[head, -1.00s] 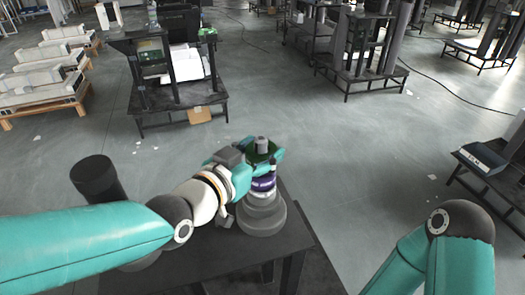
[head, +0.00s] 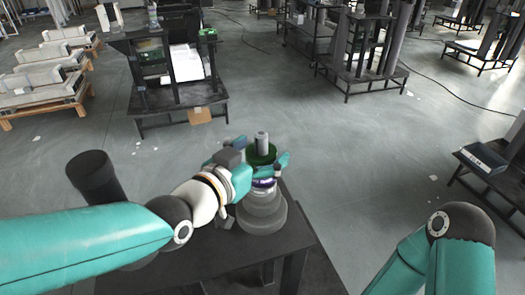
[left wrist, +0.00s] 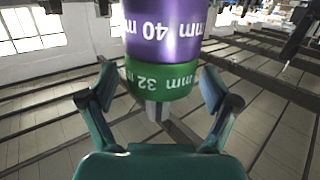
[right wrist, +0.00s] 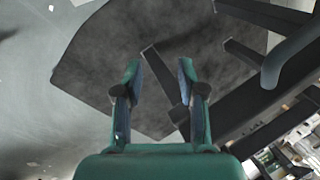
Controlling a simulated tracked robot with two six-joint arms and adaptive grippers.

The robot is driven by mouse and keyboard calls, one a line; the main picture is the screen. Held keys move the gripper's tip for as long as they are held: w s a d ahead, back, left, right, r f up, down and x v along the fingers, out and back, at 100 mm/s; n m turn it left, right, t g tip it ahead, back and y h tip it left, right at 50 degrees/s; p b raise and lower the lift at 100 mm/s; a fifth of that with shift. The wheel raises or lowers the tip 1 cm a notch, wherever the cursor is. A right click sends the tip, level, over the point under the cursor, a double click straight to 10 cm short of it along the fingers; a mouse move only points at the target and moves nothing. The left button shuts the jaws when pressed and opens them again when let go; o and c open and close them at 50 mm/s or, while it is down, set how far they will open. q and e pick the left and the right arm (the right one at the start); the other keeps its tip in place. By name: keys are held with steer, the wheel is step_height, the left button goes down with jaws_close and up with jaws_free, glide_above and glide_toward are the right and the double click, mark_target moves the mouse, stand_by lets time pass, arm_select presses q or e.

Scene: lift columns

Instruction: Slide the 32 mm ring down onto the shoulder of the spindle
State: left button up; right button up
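The green 32 mm ring (head: 261,155) is around the grey spindle (head: 262,139), whose tip stands out above it. The left wrist view, which is upside down, shows the 32 mm ring (left wrist: 163,80) right against the purple 40 mm ring (left wrist: 160,30), with no gap visible. In the head view the purple ring (head: 263,183) is partly hidden by my fingers. My left gripper (left wrist: 157,88) is open, one finger on each side of the green ring, with space between. My right gripper (right wrist: 160,82) is open and empty, away from the spindle.
The spindle's stepped grey base (head: 262,214) stands on a dark table (head: 235,258). A dark cylinder (head: 92,176) is at the left behind my left arm. A cart (head: 180,110) stands farther back.

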arm_select(q)
steer(key=v, duration=1.2)
steer(key=shift+a+f, duration=0.1)
stand_by(0.4)
